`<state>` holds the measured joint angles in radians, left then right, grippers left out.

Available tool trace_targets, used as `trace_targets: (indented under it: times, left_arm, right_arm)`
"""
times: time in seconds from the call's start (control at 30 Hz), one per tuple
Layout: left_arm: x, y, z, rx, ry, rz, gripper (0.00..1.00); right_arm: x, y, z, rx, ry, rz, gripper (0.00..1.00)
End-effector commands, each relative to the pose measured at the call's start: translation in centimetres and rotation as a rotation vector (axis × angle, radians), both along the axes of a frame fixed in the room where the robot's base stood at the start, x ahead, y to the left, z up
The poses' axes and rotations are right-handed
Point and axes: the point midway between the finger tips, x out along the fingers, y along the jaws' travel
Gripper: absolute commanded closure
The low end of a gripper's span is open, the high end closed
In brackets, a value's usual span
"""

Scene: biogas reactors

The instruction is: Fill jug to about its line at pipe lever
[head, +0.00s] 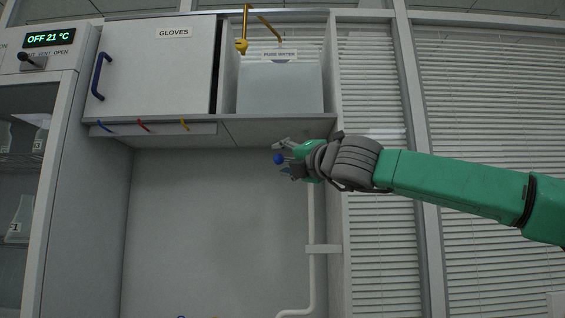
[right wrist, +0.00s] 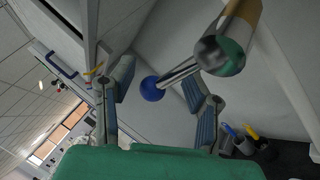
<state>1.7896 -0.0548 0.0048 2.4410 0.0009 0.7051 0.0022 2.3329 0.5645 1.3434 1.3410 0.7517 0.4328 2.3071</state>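A lever with a blue ball knob (head: 278,159) sits at my right gripper (head: 284,157) in the head view, below the shelf cabinet. In the right wrist view, the blue knob (right wrist: 152,89) ends a shiny metal rod that comes from a brass-coloured pipe end (right wrist: 236,35). The two fingers of my right gripper (right wrist: 158,80) are apart, with the knob between them; I cannot tell whether either touches it. No jug or fill line can be made out in either view. My left gripper is not in view.
A container labelled PURE WATER (head: 280,90) stands in the open shelf bay, with a brass pipe (head: 246,22) above it. The GLOVES cabinet (head: 155,68) is shut. A white pipe (head: 311,225) runs down the back wall. Dark holders with coloured handles (right wrist: 250,143) show lower right.

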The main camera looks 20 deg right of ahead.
Motion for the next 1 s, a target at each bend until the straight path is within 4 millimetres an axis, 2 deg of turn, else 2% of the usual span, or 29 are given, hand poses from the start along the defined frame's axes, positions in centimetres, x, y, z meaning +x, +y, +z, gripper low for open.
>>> trace_targets:
  times: [0.13, 0.27, 0.6, 0.7, 0.83, 1.0]
  left_arm:
    - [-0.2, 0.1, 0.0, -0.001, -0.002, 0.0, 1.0]
    - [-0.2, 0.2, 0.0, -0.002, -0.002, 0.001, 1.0]
    - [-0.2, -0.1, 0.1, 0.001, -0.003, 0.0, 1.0]
    - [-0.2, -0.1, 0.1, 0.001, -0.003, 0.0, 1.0]
    - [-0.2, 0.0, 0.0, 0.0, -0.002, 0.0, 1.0]
    - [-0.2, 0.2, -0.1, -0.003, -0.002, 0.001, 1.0]
  right_arm:
    - [-0.2, 0.3, -0.1, -0.003, 0.001, 0.003, 0.57]
    - [-1.5, -0.1, -0.4, -0.004, 0.001, 0.004, 0.57]
    - [-7.8, -3.9, -2.1, 0.006, 0.0, -0.001, 0.57]
    - [-9.2, -4.4, -2.5, 0.006, 0.0, -0.001, 0.57]
    - [-10.4, -4.9, -2.8, 0.005, 0.0, 0.0, 0.57]
    - [-11.0, -4.6, -2.9, 0.001, 0.0, -0.001, 0.57]
